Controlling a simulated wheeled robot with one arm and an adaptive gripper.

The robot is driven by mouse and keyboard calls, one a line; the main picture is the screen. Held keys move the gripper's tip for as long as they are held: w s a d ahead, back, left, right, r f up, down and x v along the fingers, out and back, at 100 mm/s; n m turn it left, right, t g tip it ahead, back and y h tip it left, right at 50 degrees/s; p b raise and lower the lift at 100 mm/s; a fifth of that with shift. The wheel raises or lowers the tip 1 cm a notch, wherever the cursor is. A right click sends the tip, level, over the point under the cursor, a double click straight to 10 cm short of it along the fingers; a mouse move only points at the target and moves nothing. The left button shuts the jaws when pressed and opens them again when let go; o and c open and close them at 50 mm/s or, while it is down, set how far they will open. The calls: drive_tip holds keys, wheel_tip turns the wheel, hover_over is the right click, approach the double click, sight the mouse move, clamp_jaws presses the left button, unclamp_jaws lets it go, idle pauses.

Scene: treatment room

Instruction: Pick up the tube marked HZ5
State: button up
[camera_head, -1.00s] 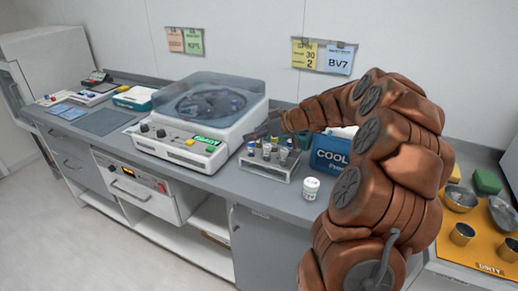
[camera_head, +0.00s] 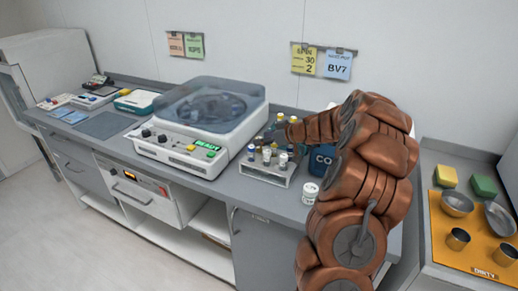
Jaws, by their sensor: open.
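A white rack (camera_head: 266,172) stands on the grey counter, right of the centrifuge, with several capped tubes (camera_head: 267,156) in it. The marks on the tubes are too small to read, so I cannot tell which is HZ5. My gripper (camera_head: 268,138) is at the back edge of the rack, close to the tubes. It is open, though its fingers are small and partly hidden here. I see nothing held in it.
The centrifuge (camera_head: 205,140) with its clear lid stands close left of the rack. A white jar (camera_head: 310,192) stands front right, and a blue COOL box (camera_head: 322,158) is partly behind my arm. A yellow mat (camera_head: 455,245) with metal bowls lies at the right.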

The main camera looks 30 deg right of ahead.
drive_tip(key=shift+x, duration=0.8)
clamp_jaws()
